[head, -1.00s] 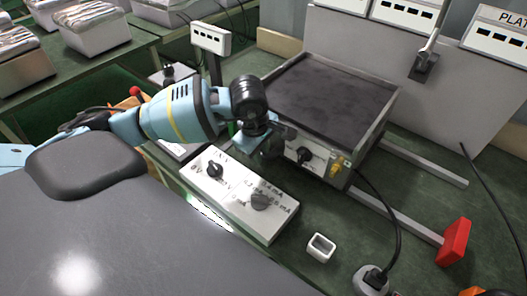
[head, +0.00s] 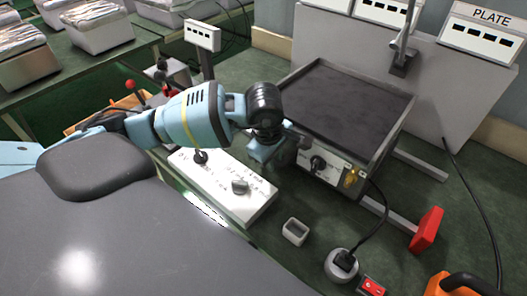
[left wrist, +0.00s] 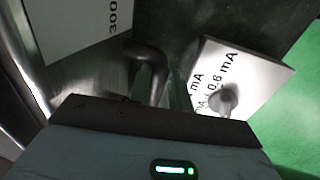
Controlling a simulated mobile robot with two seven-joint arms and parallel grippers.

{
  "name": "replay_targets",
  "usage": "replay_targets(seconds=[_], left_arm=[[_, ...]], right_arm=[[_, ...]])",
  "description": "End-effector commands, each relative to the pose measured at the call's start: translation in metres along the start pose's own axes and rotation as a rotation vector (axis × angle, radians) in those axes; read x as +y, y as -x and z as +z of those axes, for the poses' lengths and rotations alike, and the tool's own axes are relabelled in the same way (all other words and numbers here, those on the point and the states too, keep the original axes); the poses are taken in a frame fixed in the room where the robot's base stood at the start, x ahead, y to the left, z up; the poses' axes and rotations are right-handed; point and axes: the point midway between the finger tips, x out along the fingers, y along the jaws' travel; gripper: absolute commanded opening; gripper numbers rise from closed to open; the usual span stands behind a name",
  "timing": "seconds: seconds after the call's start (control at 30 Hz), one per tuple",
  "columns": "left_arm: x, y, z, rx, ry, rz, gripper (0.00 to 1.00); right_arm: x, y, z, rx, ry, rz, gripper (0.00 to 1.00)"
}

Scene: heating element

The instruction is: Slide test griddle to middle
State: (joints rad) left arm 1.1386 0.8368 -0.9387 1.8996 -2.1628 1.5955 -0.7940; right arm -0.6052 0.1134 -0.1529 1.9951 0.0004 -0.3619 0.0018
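The test griddle (head: 345,110) is a metal box with a dark flat top, on rails at the middle of the head view. Its front panel has a dark knob (head: 318,163) and a yellow lamp. My left gripper (head: 272,150) is low at the griddle's near left corner, close against its left side; contact is not clear. In the left wrist view, a panel marked "300" (left wrist: 85,22) and a dark curved bar (left wrist: 150,68) are close. I cannot make out the finger gap. My right gripper is in neither view.
A white control box (head: 222,187) with knobs sits left of the griddle. Rails (head: 388,210) run right to a red block (head: 427,230), with bare rail between. A white panel stands behind.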

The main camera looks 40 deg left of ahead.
Motion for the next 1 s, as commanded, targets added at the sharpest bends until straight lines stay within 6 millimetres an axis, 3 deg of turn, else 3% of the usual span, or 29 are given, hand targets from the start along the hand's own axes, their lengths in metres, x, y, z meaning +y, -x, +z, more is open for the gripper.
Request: replay_targets(seconds=[0.1, 0.37, 0.4, 0.53, 0.83, 1.0], left_arm=[[0.0, 0.002, 0.014, -0.005, -0.006, 0.001, 0.0], [0.0, 0.001, 0.011, 0.002, -0.002, 0.0, 0.0], [0.0, 0.001, 0.011, 0.002, -0.002, 0.0, 0.25], [0.0, 0.001, 0.012, 0.001, -0.002, 0.0, 0.41], [0.0, 0.002, 0.012, 0.0, -0.003, 0.001, 0.41], [0.001, 0.019, 0.012, 0.0, -0.003, 0.004, 0.41]], right_arm=[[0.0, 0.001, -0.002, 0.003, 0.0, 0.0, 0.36], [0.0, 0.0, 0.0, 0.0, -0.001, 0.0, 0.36], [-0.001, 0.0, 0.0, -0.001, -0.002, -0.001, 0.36], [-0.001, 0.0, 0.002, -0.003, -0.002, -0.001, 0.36], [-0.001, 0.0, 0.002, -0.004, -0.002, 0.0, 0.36], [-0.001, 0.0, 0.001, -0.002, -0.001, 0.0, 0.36]])
